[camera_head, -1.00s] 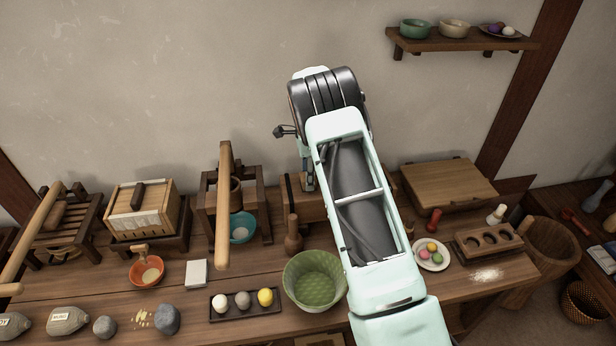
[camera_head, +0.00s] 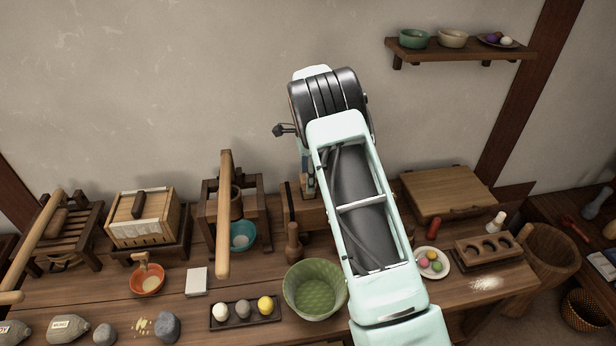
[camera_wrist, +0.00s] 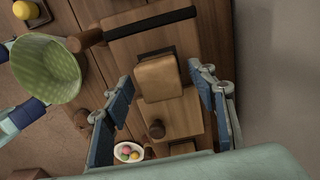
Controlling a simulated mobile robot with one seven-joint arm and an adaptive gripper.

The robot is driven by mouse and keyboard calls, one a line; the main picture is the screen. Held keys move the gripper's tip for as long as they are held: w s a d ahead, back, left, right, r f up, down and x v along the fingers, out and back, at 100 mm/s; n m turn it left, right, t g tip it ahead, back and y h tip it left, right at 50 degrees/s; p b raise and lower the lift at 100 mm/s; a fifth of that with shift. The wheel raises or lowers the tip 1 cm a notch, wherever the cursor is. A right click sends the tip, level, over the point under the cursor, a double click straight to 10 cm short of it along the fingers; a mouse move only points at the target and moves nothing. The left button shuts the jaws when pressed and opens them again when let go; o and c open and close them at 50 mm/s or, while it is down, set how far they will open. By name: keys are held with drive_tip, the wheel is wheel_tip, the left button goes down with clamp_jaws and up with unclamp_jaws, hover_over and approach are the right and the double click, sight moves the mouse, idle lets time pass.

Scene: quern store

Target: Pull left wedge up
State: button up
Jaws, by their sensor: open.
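In the wrist view a light wooden block (camera_wrist: 158,77), which looks like the wedge, stands out of a dark slot in a wooden frame (camera_wrist: 185,118). My gripper (camera_wrist: 160,78) is open, with one blue finger on each side of the block. Gaps show between the block and both fingers, so it appears untouched. A round brown peg (camera_wrist: 156,130) stands on the same frame, lower in the picture. In the head view the wooden frame (camera_head: 316,213) is mostly hidden behind my arm, and my gripper (camera_head: 308,183) only partly shows above it. The block cannot be made out there.
A green bowl (camera_head: 314,290) and a brown wooden mallet (camera_head: 293,242) are close by in front. A plate with coloured balls (camera_head: 432,263) is on the right. A wooden press with a long pole (camera_head: 223,215) stands to the left. The wall is close behind.

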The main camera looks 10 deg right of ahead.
wheel_tip(320, 180, up, 12)
idle(0.5)
